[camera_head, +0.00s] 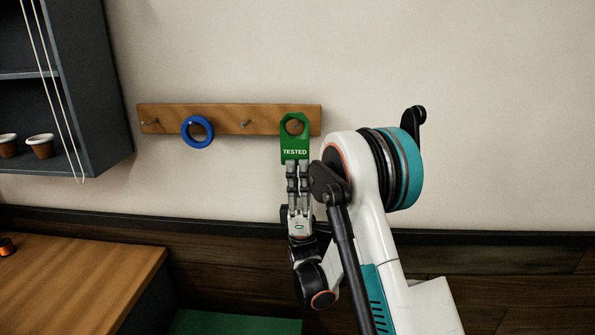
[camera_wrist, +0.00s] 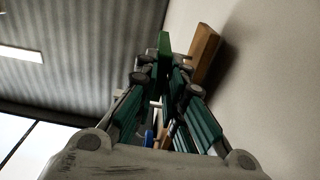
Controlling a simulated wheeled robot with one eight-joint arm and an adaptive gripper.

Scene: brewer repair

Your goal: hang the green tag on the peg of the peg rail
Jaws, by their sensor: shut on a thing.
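The green tag (camera_head: 295,153) reads "TESTED" and has a large hole at its top. It is upright in front of the right end of the wooden peg rail (camera_head: 222,113). My gripper (camera_head: 297,167) is shut on the tag's lower edge from below. Through the tag's hole I see rail wood and what looks like a peg end; I cannot tell whether the peg passes through. In the wrist view the tag (camera_wrist: 164,43) shows edge-on between my fingers, beside the rail (camera_wrist: 204,45), with a narrow gap visible between them.
A blue ring (camera_head: 186,137) hangs on the rail's second peg. Bare pegs show at the left end (camera_head: 151,122) and middle (camera_head: 245,124). A dark shelf (camera_head: 103,95) with cups is at left. A wooden counter (camera_head: 90,280) lies lower left.

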